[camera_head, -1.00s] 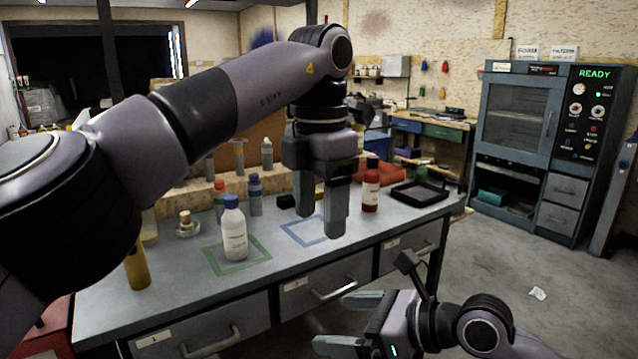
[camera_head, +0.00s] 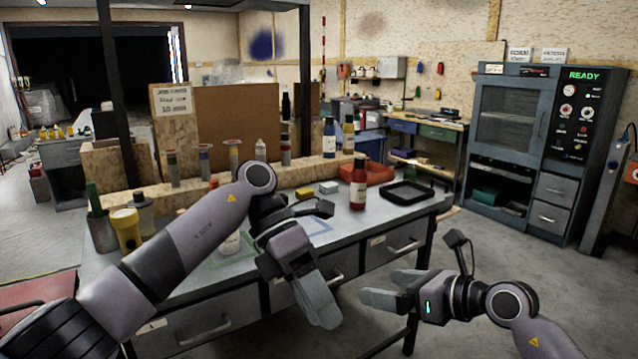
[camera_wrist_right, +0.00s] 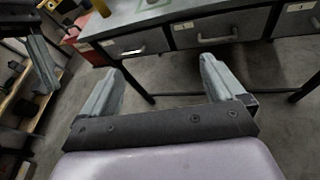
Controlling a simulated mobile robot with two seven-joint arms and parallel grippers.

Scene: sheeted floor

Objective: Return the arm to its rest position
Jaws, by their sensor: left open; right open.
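My left gripper (camera_head: 318,305) is open and empty in the head view. It points down in front of the workbench's front edge, with its arm crossing over the bench from the lower left. My right gripper (camera_head: 378,288) is open and empty, off the bench's front to the right. In the right wrist view its two fingers (camera_wrist_right: 160,68) are spread with nothing between them. The white bottle (camera_head: 230,243) stands on the bench in the green outline (camera_head: 205,262), mostly hidden behind my left arm. The blue outline (camera_head: 318,226) looks empty where it shows.
A grey cabinet oven (camera_head: 512,115) stands at the right. The floor (camera_head: 480,255) between is clear.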

